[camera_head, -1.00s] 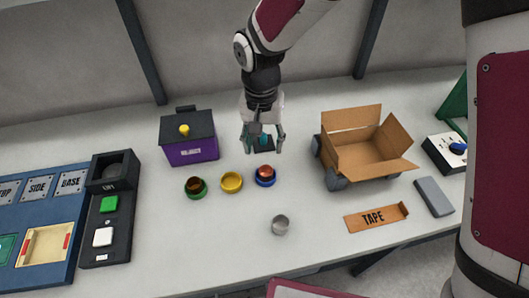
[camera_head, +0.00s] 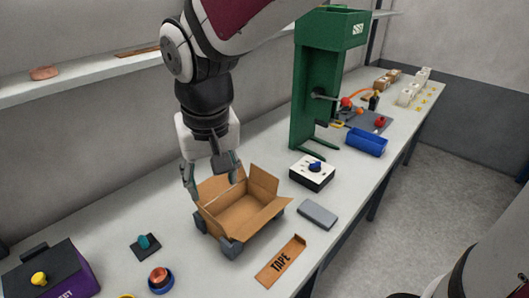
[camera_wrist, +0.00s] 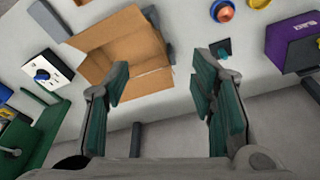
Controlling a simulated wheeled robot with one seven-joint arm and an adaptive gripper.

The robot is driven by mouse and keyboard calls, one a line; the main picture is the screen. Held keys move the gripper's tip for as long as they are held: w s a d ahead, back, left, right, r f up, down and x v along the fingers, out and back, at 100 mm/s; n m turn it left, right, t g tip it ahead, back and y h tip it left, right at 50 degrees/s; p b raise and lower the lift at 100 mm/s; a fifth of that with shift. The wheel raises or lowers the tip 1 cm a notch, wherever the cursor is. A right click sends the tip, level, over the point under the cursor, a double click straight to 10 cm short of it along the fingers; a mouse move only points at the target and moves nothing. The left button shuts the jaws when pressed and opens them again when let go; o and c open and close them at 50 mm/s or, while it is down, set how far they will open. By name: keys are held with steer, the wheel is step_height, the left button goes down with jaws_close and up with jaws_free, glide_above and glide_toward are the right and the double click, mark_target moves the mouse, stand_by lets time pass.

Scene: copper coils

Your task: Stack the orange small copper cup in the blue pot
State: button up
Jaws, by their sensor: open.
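The orange small copper cup (camera_head: 158,273) sits inside the blue pot (camera_head: 161,286) on the table, near the bottom left of the head view. In the wrist view the orange cup (camera_wrist: 224,13) shows inside the blue ring of the pot (camera_wrist: 214,8) at the top edge. My gripper (camera_head: 213,176) is open and empty, raised by the back left of the open cardboard box. It is up and to the right of the pot, well apart from it. In the wrist view its two green-padded fingers (camera_wrist: 162,85) are spread with nothing between them.
The cardboard box (camera_head: 238,214) has its flaps up. A teal knob on a dark base (camera_head: 146,246) stands behind the pot. A purple box (camera_head: 78,281) is at the left, and a green press (camera_head: 310,85) at the right.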

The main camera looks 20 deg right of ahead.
steer(key=s+d+r+t, duration=0.2)
steer(key=s+d+r, duration=0.3)
steer(key=s+d, duration=0.7)
steer(key=shift+s+d+t, duration=0.3)
steer(key=shift+s+t, duration=0.1)
steer(key=shift+s, duration=0.15)
steer(key=shift+r, duration=0.1)
